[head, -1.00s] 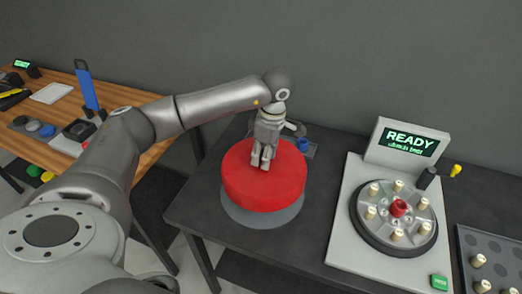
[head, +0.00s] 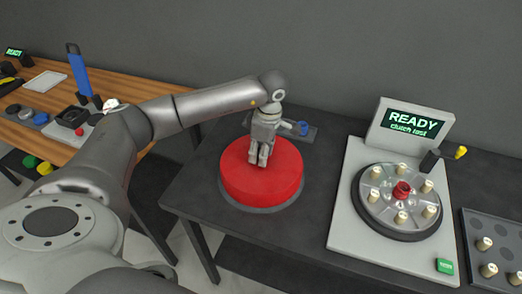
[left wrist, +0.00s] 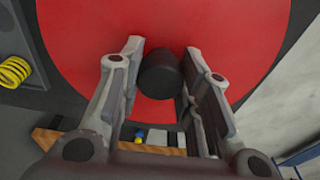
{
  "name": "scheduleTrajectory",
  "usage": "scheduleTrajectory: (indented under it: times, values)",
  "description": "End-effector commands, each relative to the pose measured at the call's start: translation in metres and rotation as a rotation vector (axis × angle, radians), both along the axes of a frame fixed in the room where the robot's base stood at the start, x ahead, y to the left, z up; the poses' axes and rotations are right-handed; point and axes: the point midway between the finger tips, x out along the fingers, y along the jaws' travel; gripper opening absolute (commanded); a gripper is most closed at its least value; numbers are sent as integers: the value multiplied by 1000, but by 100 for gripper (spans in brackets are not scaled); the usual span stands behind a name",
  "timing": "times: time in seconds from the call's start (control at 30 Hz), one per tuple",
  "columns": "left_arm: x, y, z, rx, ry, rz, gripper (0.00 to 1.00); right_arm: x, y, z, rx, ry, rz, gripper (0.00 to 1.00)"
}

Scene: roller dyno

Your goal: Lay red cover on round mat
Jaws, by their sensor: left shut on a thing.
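The red cover (head: 285,180) is a thick red disc. It sits over the grey round mat (head: 262,209), of which only a thin rim shows around its front. The two look about concentric, with little or no gap visible between them. My left gripper (head: 259,162) points down at the middle of the cover. In the left wrist view, the fingers of my left gripper (left wrist: 160,58) are closed on a dark round knob (left wrist: 158,76) on top of the red cover (left wrist: 235,40). My right gripper is not in view.
A dyno with a roller plate (head: 375,205) and a lit READY screen (head: 415,123) stands to the right. A peg tray (head: 490,225) lies at far right. A wooden bench (head: 130,118) is at left.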

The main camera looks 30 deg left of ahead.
Motion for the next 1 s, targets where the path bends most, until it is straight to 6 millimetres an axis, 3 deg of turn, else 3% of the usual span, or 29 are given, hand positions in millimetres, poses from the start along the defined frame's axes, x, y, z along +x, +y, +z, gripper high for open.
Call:
scheduleTrajectory:
  times: [1.0]
  values:
    - [0, 0, -3, 0, -2, 1, 0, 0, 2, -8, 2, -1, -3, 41]
